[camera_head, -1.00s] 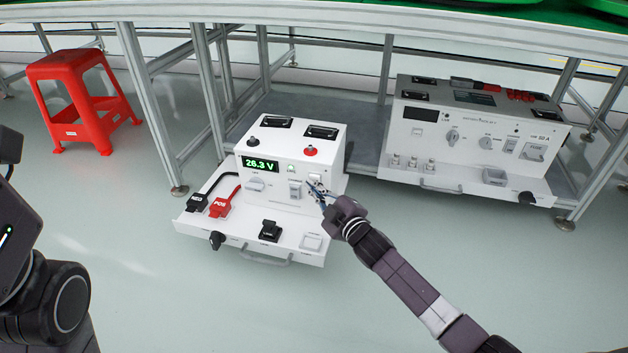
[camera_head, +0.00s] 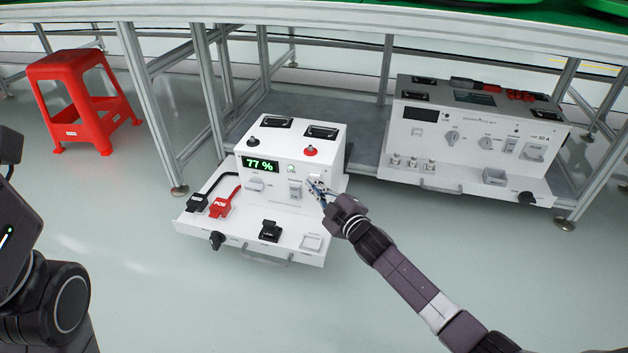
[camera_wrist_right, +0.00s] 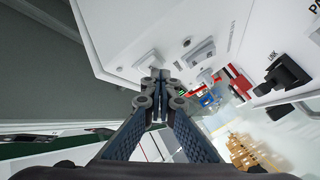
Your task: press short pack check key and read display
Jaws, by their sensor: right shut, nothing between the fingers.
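The short white pack (camera_head: 325,160) stands on the floor on a white base tray (camera_head: 195,229). Its green display (camera_head: 260,165) reads "77 %". A small key (camera_head: 316,177) is on the right of its front panel. My right gripper (camera_head: 314,187) is shut and empty, its tips at the panel just below that key; I cannot tell whether they touch it. In the right wrist view the shut fingers (camera_wrist_right: 158,82) point at the white panel and partly cover it. Of my left side only arm parts show at the left edge; its gripper is out of view.
Black and red plugs (camera_head: 219,207) with cables lie on the tray's left. A black latch (camera_head: 270,231) sits at its front. A larger white unit (camera_head: 470,130) with a dark display stands right, under the metal-framed bench. A red stool (camera_head: 82,95) stands left. The front floor is clear.

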